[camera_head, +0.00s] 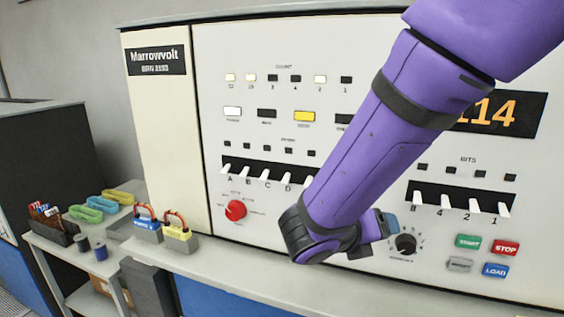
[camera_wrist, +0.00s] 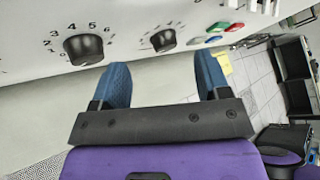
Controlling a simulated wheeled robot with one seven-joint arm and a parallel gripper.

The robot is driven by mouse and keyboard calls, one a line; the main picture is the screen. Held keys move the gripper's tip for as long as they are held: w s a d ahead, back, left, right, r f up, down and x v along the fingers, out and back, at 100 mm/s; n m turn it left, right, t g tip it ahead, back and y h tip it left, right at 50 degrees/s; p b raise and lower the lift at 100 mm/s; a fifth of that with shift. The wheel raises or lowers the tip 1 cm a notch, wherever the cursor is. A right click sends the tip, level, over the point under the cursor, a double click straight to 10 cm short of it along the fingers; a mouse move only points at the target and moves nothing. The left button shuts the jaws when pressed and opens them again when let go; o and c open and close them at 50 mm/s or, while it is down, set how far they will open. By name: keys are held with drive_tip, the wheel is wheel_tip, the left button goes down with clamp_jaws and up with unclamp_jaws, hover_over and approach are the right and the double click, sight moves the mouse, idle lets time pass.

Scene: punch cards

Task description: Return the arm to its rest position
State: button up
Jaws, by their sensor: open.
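My purple arm (camera_head: 375,145) reaches down across the front of the white control panel (camera_head: 250,55) in the head view. My gripper (camera_wrist: 163,85) shows in the wrist view with its two blue fingers wide apart and nothing between them. It is in front of the panel, close to a black rotary knob (camera_wrist: 84,48) with numbers around it. A second black knob (camera_wrist: 163,40) lies further right in that view. In the head view the gripper is mostly hidden behind my arm, with a blue fingertip showing beside the black knob (camera_head: 405,244).
A shelf ledge (camera_head: 330,278) runs below the panel. Blue and yellow padlock-like blocks (camera_head: 147,230) stand on it at left. A side cart (camera_head: 75,250) holds a card box and coloured clips. A red knob (camera_head: 235,210) and white switches sit on the panel.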

drive_tip(key=s+d+r+m+g+y, duration=0.2)
drive_tip(key=s+d+r+m+g, duration=0.15)
drive_tip(key=d+m, duration=0.35)
drive_tip(key=s+d+r+m+g+y, duration=0.2)
drive_tip(key=s+d+m+g+y, duration=0.15)
drive_tip(key=m, duration=0.55)
drive_tip(key=s+d+r+m+t+y, duration=0.1)
drive_tip(key=s+r+m+t+y, duration=0.1)
drive_tip(key=s+m, duration=0.3)
drive_tip(key=s+d+r+m+t+y, duration=0.1)
drive_tip(key=s+r+m+t+y, duration=0.1)
drive_tip(key=m, duration=1)
wheel_tip(320, 180, up, 3)
drive_tip(key=s+y, duration=0.1)
drive_tip(key=s, duration=0.1)
drive_tip(key=shift+s+d+m+t+y, duration=0.25)
drive_tip(key=shift+s+m+t+y, duration=0.05)
drive_tip(key=shift+s+y, duration=0.05)
drive_tip(key=shift+o, duration=0.4)
drive_tip(key=shift+f, duration=0.15)
